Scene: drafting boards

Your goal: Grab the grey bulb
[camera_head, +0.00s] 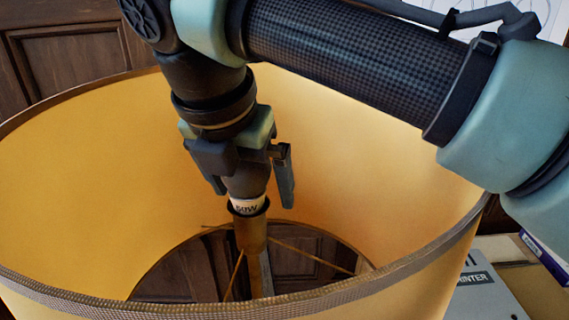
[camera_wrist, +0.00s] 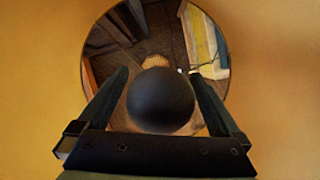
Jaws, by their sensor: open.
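The dark grey bulb (camera_head: 247,183) stands upright in a socket at the top of a lamp stem, inside a large yellow lampshade (camera_head: 70,190). A white band marked "60W" shows at its base. In the wrist view the bulb (camera_wrist: 160,100) is a round dark ball in the middle. My gripper (camera_head: 252,190) reaches down into the shade from above. Its fingers are open, one on each side of the bulb, and a gap shows beside the bulb in the wrist view (camera_wrist: 160,85). The upper part of the bulb is hidden by my gripper in the head view.
The shade's rim (camera_head: 250,308) surrounds my gripper, with room between its wall and the fingers. Thin struts (camera_head: 312,256) run from the stem to the shade. A grey printer box (camera_head: 482,290) stands outside at the lower right.

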